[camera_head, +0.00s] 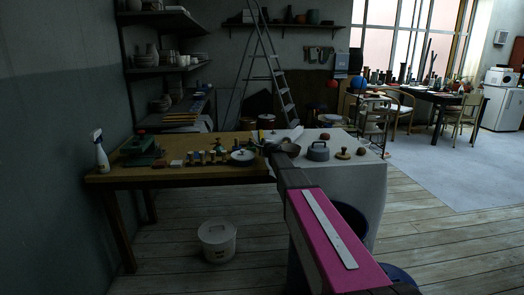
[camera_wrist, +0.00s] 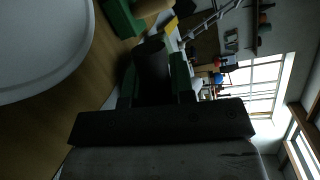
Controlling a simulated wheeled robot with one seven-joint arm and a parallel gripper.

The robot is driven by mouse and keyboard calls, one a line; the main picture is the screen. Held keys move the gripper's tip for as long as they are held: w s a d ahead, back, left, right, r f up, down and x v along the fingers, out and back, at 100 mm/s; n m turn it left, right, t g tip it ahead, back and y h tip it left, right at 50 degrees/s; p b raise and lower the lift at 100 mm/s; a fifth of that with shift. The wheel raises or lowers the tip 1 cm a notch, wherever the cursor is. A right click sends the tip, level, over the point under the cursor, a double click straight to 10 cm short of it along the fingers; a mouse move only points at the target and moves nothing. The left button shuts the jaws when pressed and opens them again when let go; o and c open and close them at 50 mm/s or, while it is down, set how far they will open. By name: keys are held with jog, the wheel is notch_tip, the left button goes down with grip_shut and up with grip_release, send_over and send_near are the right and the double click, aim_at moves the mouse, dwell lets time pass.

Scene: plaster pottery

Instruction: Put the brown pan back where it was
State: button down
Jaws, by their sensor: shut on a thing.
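My gripper (camera_head: 282,152) is over the wooden table's right end, where it meets the white-draped table. In the wrist view my gripper (camera_wrist: 156,84) is shut, with its fingers on either side of a dark, rounded piece. This appears to be the handle of the brown pan (camera_wrist: 151,66). In the head view the pan (camera_head: 289,147) is a small dark shape at the arm's tip, partly hidden by my gripper. I cannot tell whether it touches the table.
A white round lid or plate (camera_wrist: 35,45) lies close beside my gripper; it also shows in the head view (camera_head: 243,156). Several small bottles stand left of it. A green block (camera_wrist: 122,18) is near.

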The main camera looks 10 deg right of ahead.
jog(key=shift+f, duration=1.05)
jog(key=c, duration=1)
grip_release()
jog(key=shift+s, duration=0.2)
jog(key=v, duration=1.1)
jog(key=shift+s+d, duration=0.15)
jog(key=shift+s, duration=0.2)
